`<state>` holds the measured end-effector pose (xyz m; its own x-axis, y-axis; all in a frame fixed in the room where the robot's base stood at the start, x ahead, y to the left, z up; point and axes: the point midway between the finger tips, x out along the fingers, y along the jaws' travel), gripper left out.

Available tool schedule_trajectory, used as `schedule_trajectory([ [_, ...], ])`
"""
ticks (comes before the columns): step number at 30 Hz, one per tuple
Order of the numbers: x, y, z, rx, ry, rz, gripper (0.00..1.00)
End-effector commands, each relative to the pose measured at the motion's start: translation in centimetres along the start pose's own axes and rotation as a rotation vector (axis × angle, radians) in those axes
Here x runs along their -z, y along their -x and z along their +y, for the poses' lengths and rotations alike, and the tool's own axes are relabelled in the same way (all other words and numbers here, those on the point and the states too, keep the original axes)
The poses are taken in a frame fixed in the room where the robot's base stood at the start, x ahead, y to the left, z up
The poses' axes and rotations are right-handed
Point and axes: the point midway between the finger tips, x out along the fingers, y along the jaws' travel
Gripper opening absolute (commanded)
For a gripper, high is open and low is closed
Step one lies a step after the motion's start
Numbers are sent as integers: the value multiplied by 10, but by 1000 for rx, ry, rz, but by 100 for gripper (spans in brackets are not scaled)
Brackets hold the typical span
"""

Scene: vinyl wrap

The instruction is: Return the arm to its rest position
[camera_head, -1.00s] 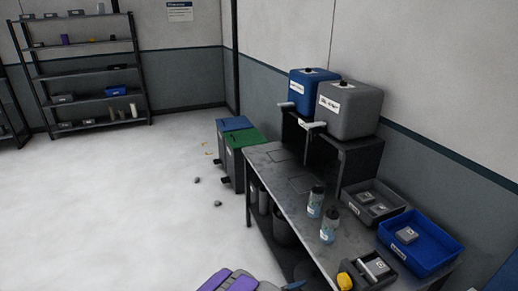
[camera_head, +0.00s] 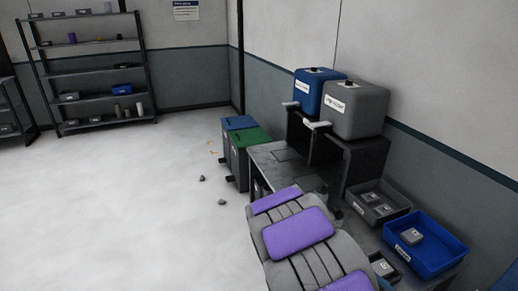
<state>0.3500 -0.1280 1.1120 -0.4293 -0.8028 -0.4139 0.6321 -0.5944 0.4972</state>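My arm (camera_head: 300,240), grey with purple panels, rises from the bottom of the view and covers much of the workbench (camera_head: 270,158). Its gripper end is not distinguishable, so I cannot see its fingers or whether it holds anything. The bottles on the bench are almost wholly hidden behind the arm.
A blue tank (camera_head: 313,92) and a grey tank (camera_head: 357,110) sit on a raised stand. A grey tray (camera_head: 398,207) and a blue tray (camera_head: 440,262) lie on the right. Bins (camera_head: 246,150) stand beyond the bench. Small objects (camera_head: 222,202) lie on the otherwise clear floor at left.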

Motion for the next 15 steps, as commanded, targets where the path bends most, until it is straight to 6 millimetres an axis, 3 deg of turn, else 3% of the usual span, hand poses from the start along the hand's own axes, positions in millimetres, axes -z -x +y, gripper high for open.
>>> schedule_trajectory([
  [6, -47, -3, -23, 201, -108, 100, 92],
  [15, -95, 5, -66, 459, -227, 262, 92],
])
